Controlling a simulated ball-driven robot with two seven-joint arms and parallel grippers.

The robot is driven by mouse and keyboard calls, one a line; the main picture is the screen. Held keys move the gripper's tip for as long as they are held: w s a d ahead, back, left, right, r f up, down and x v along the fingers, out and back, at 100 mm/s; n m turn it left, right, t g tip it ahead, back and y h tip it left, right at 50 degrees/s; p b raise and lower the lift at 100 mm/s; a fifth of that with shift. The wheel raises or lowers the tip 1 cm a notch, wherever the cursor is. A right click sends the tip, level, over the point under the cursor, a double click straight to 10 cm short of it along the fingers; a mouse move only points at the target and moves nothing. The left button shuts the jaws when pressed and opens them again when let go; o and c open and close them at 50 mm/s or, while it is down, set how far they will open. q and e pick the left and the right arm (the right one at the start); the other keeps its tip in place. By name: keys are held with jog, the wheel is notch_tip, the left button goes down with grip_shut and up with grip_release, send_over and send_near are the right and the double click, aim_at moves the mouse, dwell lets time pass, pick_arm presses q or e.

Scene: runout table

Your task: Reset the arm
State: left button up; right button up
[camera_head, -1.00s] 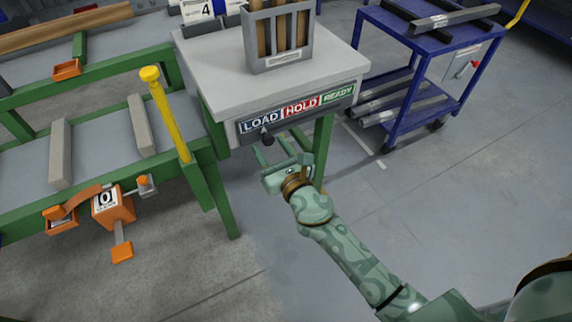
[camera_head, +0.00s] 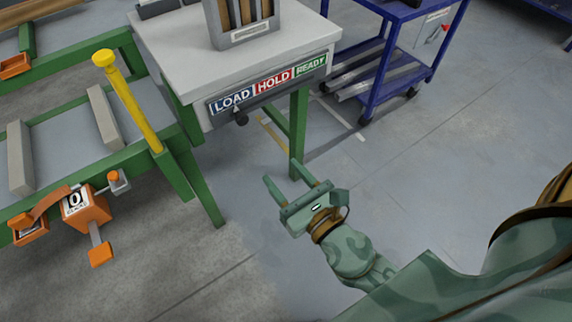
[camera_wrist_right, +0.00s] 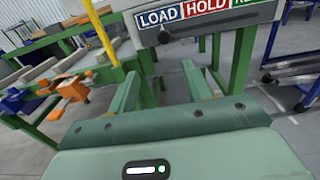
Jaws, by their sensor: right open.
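My right gripper (camera_head: 290,184) is open and empty, in front of and below the grey table with the label strip, over open floor. In the right wrist view its two fingers (camera_wrist_right: 162,98) stand wide apart with nothing between them. My right arm (camera_head: 355,255) is bent back toward the lower right. The LOAD, HOLD, READY panel (camera_head: 268,84) is on the table's front face, with a dark knob (camera_head: 241,118) under LOAD. The panel also shows in the wrist view (camera_wrist_right: 205,22). My left gripper is in neither view.
The green-legged table (camera_head: 180,60) carries a grey holder (camera_head: 245,25) with brown pieces. A green runout frame (camera_head: 180,180) with a yellow post (camera_head: 130,100) and an orange counter box (camera_head: 85,208) stands left. A blue cart (camera_head: 385,60) stands behind right. Floor at right is clear.

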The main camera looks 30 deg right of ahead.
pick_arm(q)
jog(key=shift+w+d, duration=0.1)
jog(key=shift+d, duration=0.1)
